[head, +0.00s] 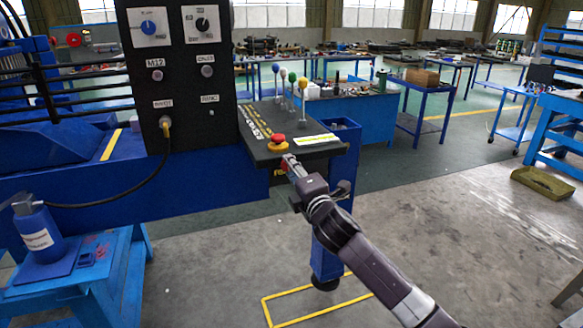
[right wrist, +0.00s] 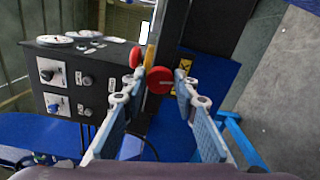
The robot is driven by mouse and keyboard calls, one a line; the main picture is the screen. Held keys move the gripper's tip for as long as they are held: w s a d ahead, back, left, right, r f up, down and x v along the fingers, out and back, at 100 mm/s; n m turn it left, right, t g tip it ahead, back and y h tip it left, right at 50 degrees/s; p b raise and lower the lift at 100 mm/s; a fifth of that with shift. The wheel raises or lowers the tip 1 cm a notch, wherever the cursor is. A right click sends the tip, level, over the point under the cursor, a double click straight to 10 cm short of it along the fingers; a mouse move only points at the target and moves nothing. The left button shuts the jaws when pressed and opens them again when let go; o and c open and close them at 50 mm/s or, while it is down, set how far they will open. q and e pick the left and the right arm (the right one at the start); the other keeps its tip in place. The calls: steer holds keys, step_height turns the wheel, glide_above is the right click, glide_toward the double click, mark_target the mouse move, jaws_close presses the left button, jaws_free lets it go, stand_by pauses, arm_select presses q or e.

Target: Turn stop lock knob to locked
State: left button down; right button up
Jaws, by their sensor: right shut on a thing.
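The stop lock knob (right wrist: 160,80) is a round red knob on the front face of the black control desk, between my fingertips in the right wrist view. A small red part of it (head: 284,165) shows in the head view beside my fingertips. My right gripper (head: 290,161) is shut on this knob; it also shows in the right wrist view (right wrist: 161,83). A yellow label (right wrist: 184,65) with dark letters lies behind the knob, partly covered by a finger. The knob's exact turn angle cannot be told. My left gripper is not in view.
A red mushroom button (head: 278,141) on a yellow base sits on the desk top just above. Levers with coloured balls (head: 292,78) stand behind it. A tall black panel (head: 183,75) with knobs rises at the left. Open floor lies to the right.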

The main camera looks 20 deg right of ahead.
steer(key=shift+f+m, duration=0.15)
steer(key=shift+m, duration=0.85)
steer(key=o, duration=1.1)
steer(key=shift+s, duration=0.1)
steer(key=s, duration=1.2)
steer(key=shift+d, duration=0.2)
steer(key=shift+w, duration=0.1)
